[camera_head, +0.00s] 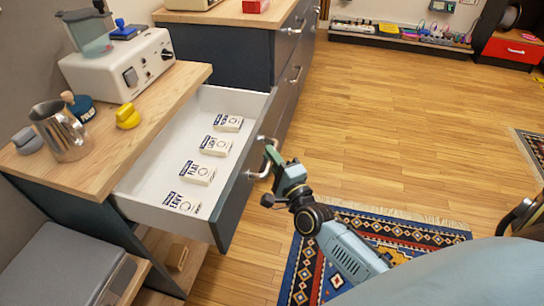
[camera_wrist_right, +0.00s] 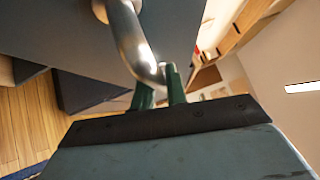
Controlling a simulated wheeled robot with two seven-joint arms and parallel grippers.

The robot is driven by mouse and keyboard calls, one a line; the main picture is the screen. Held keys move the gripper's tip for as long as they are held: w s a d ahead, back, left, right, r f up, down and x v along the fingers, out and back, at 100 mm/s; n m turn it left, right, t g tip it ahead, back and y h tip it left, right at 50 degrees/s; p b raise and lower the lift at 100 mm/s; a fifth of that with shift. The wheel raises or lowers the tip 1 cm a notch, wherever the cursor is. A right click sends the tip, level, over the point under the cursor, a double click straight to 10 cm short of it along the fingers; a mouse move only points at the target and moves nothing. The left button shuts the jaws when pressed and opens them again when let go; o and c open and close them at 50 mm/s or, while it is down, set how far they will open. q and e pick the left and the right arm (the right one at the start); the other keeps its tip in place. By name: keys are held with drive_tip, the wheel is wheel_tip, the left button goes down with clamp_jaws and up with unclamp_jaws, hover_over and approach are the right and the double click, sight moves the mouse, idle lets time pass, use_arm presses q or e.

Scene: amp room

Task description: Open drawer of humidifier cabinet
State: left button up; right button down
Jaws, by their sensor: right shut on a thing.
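The humidifier cabinet (camera_head: 85,225) stands at the left with a wooden top, and its white-lined drawer (camera_head: 160,205) is pulled well out. Several small white boxes (camera_head: 197,174) lie in a row inside the drawer. The dark drawer front (camera_head: 235,205) carries a metal bar handle (camera_head: 258,174), which also shows close up in the right wrist view (camera_wrist_right: 130,38). My right gripper (camera_head: 270,160) is at the handle; its green fingers (camera_wrist_right: 162,88) are shut on the bar's end part. My left gripper is not in view.
On the cabinet top stand a white humidifier unit (camera_head: 120,65), a steel jug (camera_head: 62,132) and a yellow object (camera_head: 127,116). A second dark cabinet (camera_head: 225,50) stands behind. A patterned rug (camera_head: 330,270) lies below my right arm. The wooden floor (camera_head: 400,130) to the right is clear.

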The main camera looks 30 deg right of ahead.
drive_tip(key=c, duration=1.4)
unclamp_jaws()
